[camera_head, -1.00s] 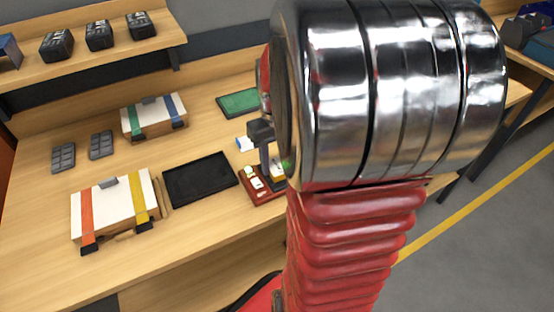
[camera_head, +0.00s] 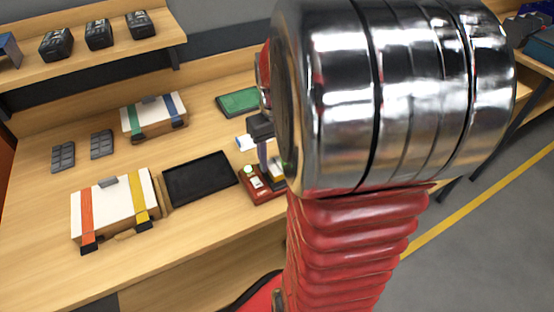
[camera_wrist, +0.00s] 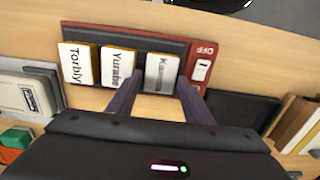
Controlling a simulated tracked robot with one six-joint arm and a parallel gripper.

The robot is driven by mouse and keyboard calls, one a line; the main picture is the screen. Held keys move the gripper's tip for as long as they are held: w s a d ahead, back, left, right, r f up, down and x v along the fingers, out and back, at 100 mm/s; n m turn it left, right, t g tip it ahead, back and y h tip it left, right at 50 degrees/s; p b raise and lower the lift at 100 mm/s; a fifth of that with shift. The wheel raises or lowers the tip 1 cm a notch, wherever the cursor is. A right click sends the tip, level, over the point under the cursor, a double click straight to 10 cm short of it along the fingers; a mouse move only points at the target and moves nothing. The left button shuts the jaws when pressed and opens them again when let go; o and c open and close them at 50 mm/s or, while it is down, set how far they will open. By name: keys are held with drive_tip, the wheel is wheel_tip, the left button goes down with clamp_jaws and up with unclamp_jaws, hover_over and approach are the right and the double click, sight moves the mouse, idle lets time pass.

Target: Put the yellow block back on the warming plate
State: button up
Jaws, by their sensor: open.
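The warming plate (camera_wrist: 195,50) is a red base with a dark top and a switch marked OFF in the wrist view. In the head view, the plate (camera_head: 258,193) stands right of the black tray, partly behind my arm. Three blocks with white lettered tops and yellowish sides are on it: Torbly (camera_wrist: 75,64), Yurabe (camera_wrist: 117,66) and a partly readable third (camera_wrist: 160,72). I cannot tell which is the yellow block. My gripper (camera_wrist: 160,83) is open, its fingers either side of the third block's near end; contact is unclear. It shows small in the head view (camera_head: 262,152).
A black tray (camera_head: 199,179) lies left of the plate, beside a strapped white-topped case (camera_head: 115,206). A second case (camera_head: 154,115) stands farther back. A green pad (camera_head: 239,102) and a small white item (camera_head: 245,142) lie behind the plate. My arm hides the bench's right part.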

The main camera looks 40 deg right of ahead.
sight(276, 163)
wheel_tip(276, 163, up, 11)
idle(0.4)
drive_tip(key=shift+f, duration=0.1)
idle(0.3)
drive_tip(key=s+a+n+t, duration=0.1)
drive_tip(key=s+a+t, duration=0.1)
drive_tip(key=a, duration=0.9)
drive_tip(key=s+a+n+t, duration=0.2)
drive_tip(key=a+t, duration=0.1)
drive_tip(key=a, duration=0.9)
drive_tip(key=shift+s+f+t, duration=0.15)
drive_tip(key=shift+s+t, duration=0.15)
drive_tip(key=shift+s, duration=0.05)
drive_tip(key=shift+c, duration=0.7)
drive_tip(key=shift+c, duration=1.2)
drive_tip(key=shift+d, duration=0.1)
